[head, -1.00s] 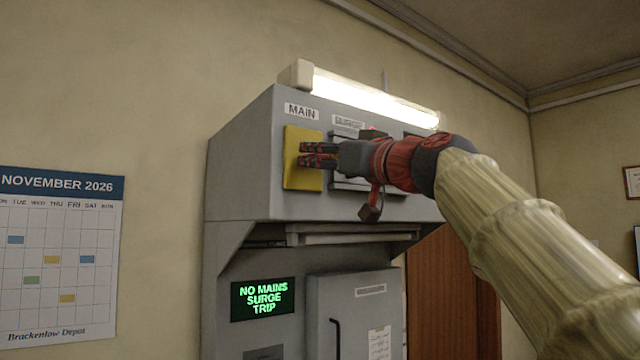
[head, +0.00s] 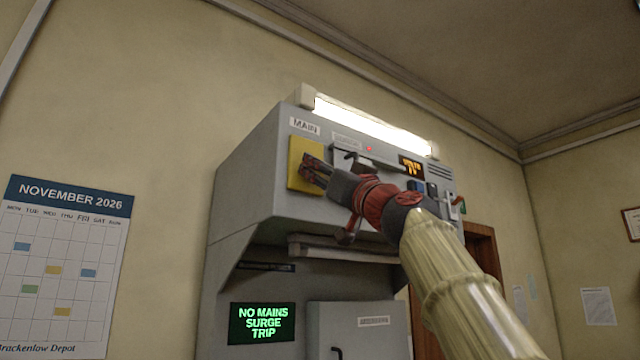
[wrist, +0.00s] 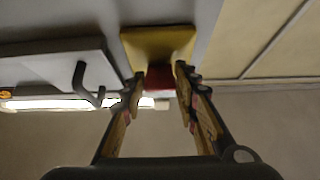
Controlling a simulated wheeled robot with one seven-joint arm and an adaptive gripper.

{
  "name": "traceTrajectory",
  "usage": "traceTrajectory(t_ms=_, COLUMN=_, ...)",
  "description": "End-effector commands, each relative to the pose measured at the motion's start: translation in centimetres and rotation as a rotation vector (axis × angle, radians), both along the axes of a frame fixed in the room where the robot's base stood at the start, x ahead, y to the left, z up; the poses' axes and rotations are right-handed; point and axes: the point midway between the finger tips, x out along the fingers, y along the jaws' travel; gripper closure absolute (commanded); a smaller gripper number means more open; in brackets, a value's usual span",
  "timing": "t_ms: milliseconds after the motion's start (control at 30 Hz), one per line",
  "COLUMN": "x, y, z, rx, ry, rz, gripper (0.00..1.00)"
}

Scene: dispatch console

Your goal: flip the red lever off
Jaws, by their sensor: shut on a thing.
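The red lever (wrist: 158,79) shows in the wrist view against a yellow plate (wrist: 158,43). My gripper (wrist: 160,82) has one finger on either side of the lever and is shut on it. In the head view my gripper (head: 314,169) is in front of the yellow plate (head: 296,178), under the MAIN label (head: 304,126). The fingers hide most of the lever there, so its exact angle cannot be told.
To the right on the grey console (head: 255,190) are a dark handle (head: 372,160), an amber display (head: 411,167) and small switches. A lit tube lamp (head: 370,125) runs along the top. A green screen (head: 262,323) reads "NO MAINS SURGE TRIP".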

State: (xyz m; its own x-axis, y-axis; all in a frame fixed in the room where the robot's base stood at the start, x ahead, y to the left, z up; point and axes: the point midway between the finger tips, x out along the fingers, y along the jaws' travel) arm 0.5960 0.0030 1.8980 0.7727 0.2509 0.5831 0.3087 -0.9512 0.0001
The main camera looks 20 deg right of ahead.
Motion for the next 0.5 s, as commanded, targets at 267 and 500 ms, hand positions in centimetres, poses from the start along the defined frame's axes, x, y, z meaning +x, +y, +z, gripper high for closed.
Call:
traceTrajectory(t_ms=267, x=0.26, y=0.02, z=-0.43, rx=0.012, ry=-0.036, rz=0.0, gripper=0.95)
traceTrajectory(t_ms=500, x=0.29, y=0.03, z=-0.34, rx=0.015, ry=-0.043, rz=0.001, gripper=0.95)
